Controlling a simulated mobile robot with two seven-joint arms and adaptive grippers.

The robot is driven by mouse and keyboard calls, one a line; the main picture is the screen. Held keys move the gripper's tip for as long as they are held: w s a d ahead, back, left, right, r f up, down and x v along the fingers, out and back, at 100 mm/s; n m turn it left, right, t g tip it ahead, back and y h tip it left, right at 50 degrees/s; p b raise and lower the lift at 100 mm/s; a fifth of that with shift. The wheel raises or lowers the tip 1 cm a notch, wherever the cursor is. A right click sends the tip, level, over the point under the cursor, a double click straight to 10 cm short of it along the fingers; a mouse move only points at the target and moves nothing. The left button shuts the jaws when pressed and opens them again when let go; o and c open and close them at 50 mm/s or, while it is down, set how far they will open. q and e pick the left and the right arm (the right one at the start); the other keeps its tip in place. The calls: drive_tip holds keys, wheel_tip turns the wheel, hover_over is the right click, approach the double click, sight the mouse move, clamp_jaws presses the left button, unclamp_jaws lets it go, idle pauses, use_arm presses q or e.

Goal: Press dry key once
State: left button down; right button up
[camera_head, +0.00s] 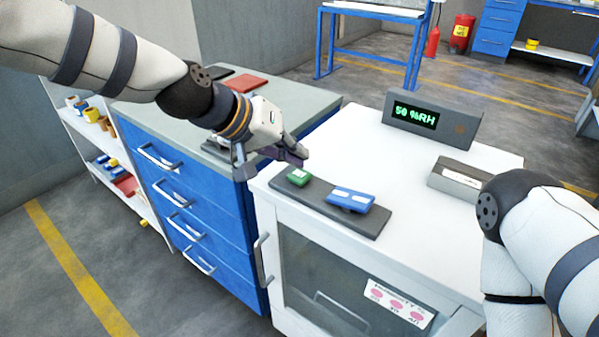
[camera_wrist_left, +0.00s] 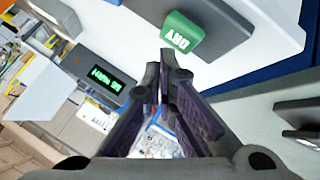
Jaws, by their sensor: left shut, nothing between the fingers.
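The green key (camera_head: 298,177) sits at the left end of a dark key strip (camera_head: 317,193) on top of the white cabinet. In the left wrist view the green key (camera_wrist_left: 182,32) reads DRY. A wider blue key (camera_head: 350,201) is on the same strip, to the right. My left gripper (camera_head: 303,160) is shut and empty, its tips just behind and above the green key in the head view. In the left wrist view its fingertips (camera_wrist_left: 164,60) point just below the key, and a gap seems to show. My right gripper is out of view.
A display (camera_head: 432,121) reading 50 %RH stands at the cabinet's back. A grey box with a pale label (camera_head: 458,180) lies near my right arm. A blue drawer unit (camera_head: 196,207) adjoins on the left.

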sight(296, 172)
use_arm(q)
drive_tip(key=shift+f, duration=0.4)
drive_tip(key=shift+f, duration=0.65)
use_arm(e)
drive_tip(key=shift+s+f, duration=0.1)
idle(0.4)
use_arm(q)
drive_tip(key=shift+r, duration=0.15)
drive_tip(key=shift+r+p, duration=0.3)
drive_tip(key=shift+r, duration=0.65)
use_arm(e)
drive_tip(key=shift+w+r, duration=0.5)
use_arm(q)
drive_tip(key=shift+r+p, duration=0.8)
drive_tip(key=shift+r, duration=1.75)
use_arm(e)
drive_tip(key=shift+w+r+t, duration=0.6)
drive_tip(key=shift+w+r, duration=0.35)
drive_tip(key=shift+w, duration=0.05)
use_arm(q)
drive_tip(key=shift+f, duration=0.1)
